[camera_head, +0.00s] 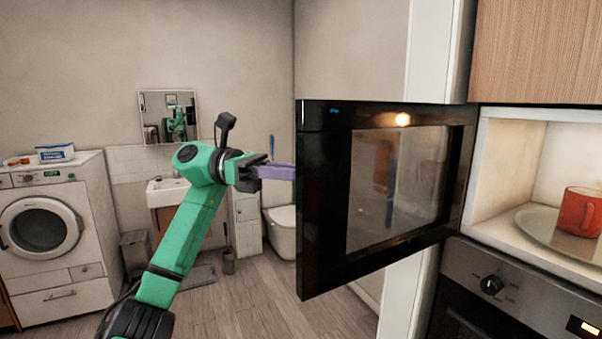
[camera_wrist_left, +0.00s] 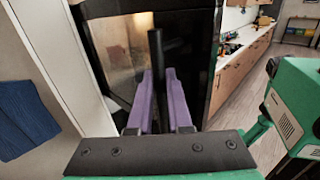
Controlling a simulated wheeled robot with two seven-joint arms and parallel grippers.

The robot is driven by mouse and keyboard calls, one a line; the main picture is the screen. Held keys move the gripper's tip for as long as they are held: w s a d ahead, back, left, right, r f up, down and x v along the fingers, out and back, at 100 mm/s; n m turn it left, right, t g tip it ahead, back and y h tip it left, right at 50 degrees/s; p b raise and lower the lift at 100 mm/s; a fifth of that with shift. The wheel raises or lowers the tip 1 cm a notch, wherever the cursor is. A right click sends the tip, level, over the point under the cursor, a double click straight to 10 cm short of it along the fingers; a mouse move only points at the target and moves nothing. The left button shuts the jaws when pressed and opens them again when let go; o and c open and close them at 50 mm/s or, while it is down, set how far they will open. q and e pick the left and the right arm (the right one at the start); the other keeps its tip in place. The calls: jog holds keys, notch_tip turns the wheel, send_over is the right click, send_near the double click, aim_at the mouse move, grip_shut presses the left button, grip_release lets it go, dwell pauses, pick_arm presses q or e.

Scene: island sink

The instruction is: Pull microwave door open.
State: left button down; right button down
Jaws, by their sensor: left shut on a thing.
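The black microwave door (camera_head: 322,190) stands swung wide open to the left of its cavity (camera_head: 510,165), with its window side facing me in the head view. My left gripper (camera_head: 285,171) reaches behind the door's free edge from the left. In the left wrist view, the purple fingers of my left gripper (camera_wrist_left: 160,78) are on either side of the black upright handle (camera_wrist_left: 156,50) and shut on it. In the head view the handle and the fingertips are hidden behind the door. My right gripper is in neither view.
A red mug (camera_head: 577,211) stands on the glass plate (camera_head: 535,228) inside the microwave. An oven with a knob (camera_head: 492,286) is below. A washing machine (camera_head: 50,235), a sink (camera_head: 170,190) and a toilet (camera_head: 283,228) stand further back.

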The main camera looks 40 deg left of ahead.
pick_arm(q)
jog(key=c, duration=1.1)
grip_release()
jog(key=shift+o, duration=1.3)
jog(key=shift+w+d, duration=0.1)
jog(key=p+v, duration=0.1)
jog(key=v, duration=1.3)
jog(key=shift+a, duration=0.25)
